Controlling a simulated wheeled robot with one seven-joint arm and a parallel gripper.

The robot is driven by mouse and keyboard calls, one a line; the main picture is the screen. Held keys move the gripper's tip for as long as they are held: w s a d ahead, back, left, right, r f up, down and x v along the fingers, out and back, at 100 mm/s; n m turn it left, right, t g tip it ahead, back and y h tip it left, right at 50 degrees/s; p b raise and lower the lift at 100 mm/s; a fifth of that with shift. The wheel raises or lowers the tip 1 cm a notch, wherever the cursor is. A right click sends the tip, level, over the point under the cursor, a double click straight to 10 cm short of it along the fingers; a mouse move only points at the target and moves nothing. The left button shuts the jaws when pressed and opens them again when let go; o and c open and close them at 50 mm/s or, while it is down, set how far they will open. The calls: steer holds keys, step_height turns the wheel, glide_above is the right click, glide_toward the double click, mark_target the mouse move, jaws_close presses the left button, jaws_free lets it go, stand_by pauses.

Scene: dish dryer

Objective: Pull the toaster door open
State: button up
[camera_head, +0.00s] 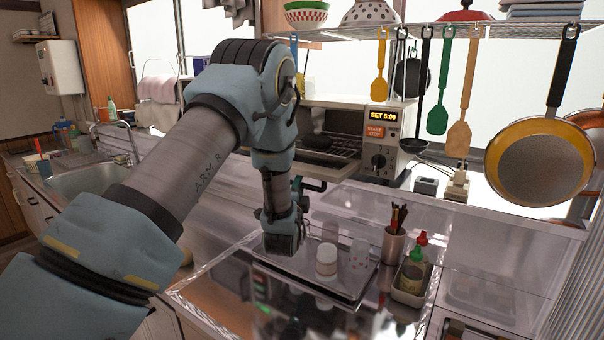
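The toaster (386,140) is a pale box oven on the counter at centre right, with a lit display, an orange start/stop label and a dark knob. Its dark interior and a wire rack show at the front. The toaster door (335,168) appears folded down as a flat panel below the opening; my arm hides its left part. My gripper (314,186) is at the lower front edge of this panel, its dark fingers pointing right. I cannot tell whether the fingers touch the door or how far apart they are.
A tray (345,300) with cups stands below my gripper. A utensil holder (394,245) and a sauce bottle caddy (410,283) stand to its right. Utensils and a yellow pan (538,160) hang from the shelf at right. The sink (85,180) is at left.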

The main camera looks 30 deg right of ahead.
steer(key=shift+p+x, duration=0.35)
steer(key=shift+x, duration=1)
steer(key=shift+c, duration=0.2)
jaws_close()
steer(key=shift+f, duration=0.1)
